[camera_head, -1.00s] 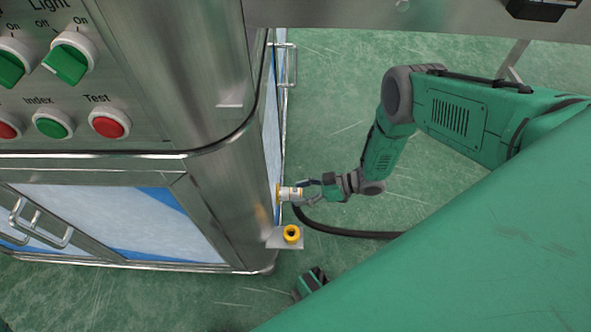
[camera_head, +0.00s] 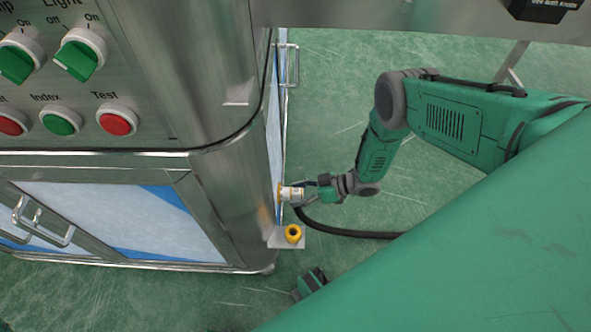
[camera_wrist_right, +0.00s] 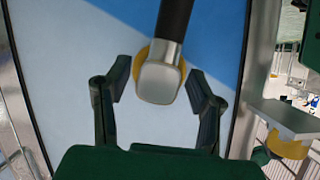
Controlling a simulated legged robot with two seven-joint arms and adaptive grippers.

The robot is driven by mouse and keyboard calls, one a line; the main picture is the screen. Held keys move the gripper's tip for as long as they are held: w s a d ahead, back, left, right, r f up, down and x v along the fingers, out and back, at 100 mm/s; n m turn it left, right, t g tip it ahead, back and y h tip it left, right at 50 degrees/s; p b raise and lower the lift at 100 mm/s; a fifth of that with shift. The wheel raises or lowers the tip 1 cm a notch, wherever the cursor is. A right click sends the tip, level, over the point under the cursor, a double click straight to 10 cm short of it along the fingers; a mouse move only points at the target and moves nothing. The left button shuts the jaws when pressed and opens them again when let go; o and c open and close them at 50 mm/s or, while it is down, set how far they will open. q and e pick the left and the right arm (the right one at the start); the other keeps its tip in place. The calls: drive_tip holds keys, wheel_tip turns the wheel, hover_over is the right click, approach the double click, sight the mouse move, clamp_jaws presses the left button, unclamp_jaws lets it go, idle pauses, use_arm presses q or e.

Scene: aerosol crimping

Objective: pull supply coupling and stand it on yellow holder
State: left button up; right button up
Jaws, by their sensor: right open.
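The supply coupling (camera_head: 293,193) is a pale metal piece with a yellow ring, seated on the side face of the steel machine; a black hose hangs from it. In the right wrist view the coupling (camera_wrist_right: 160,82) lies between the spread fingers of my right gripper (camera_wrist_right: 156,95), with a gap on both sides. In the head view my right gripper (camera_head: 311,190) is right at the coupling. The yellow holder (camera_head: 293,233) stands on a small metal bracket just below the coupling; it also shows in the right wrist view (camera_wrist_right: 288,146).
The steel machine (camera_head: 220,130) with knobs and buttons fills the left. The black hose (camera_head: 345,233) runs right from the coupling, behind my arm. A vertical door handle (camera_head: 291,65) sticks out above the coupling. Green floor is open to the right.

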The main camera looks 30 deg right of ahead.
drive_tip(key=shift+d, duration=0.1)
idle(0.3)
clamp_jaws()
drive_tip(key=shift+s+d, duration=0.1)
drive_tip(key=shift+d, duration=0.45)
drive_tip(key=shift+s+d, duration=0.75)
drive_tip(key=shift+d, duration=0.25)
drive_tip(key=shift+s+d, duration=0.7)
drive_tip(key=shift+d, duration=0.3)
